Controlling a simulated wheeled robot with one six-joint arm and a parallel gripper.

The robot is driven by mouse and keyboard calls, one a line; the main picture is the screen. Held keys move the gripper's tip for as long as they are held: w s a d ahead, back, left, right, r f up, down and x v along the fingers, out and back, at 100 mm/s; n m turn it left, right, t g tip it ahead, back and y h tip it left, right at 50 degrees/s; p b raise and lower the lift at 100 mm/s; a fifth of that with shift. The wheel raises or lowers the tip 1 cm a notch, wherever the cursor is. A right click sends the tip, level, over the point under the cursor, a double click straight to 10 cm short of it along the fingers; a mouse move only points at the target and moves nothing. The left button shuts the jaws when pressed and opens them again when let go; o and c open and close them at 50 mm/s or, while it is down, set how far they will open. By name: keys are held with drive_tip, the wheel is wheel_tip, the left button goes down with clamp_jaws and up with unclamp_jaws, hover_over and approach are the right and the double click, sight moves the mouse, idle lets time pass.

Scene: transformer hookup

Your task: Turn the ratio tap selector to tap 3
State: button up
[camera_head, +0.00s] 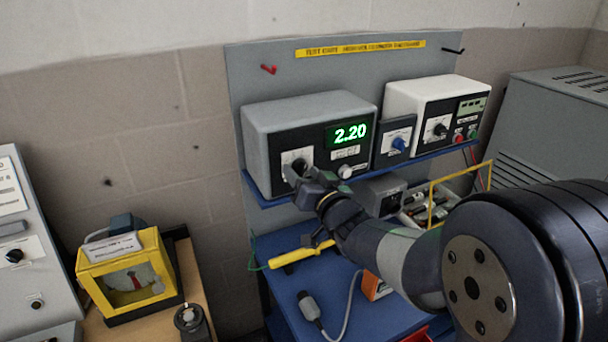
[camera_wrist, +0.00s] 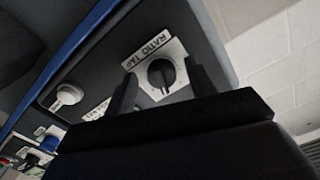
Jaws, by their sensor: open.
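The ratio tap selector (camera_wrist: 161,74) is a round black knob on a white plate labelled "RATIO TAP". It is on the front of a grey instrument box (camera_head: 272,131) with a green display reading 2.20. In the wrist view my gripper (camera_wrist: 157,80) has its two dark fingers apart, one on each side of the knob in the picture. I cannot tell whether they touch it. In the head view the knob (camera_head: 299,165) is partly hidden by my gripper (camera_head: 292,178). The tap numbers are too small to read.
A white knob (camera_wrist: 67,96) sits on the same panel. A small box with a blue knob (camera_head: 398,144) and a white instrument (camera_head: 433,100) stand to the right on the blue shelf. A yellow-handled tool (camera_head: 302,255) and a cable connector (camera_head: 308,305) lie on the blue bench below.

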drive_tip(key=b+v, duration=0.1)
drive_tip(key=v, duration=0.9)
drive_tip(key=shift+s, duration=0.35)
drive_tip(key=shift+w+d, duration=0.1)
drive_tip(key=p+x, duration=0.1)
drive_tip(key=x, duration=1)
drive_tip(key=shift+d, duration=0.1)
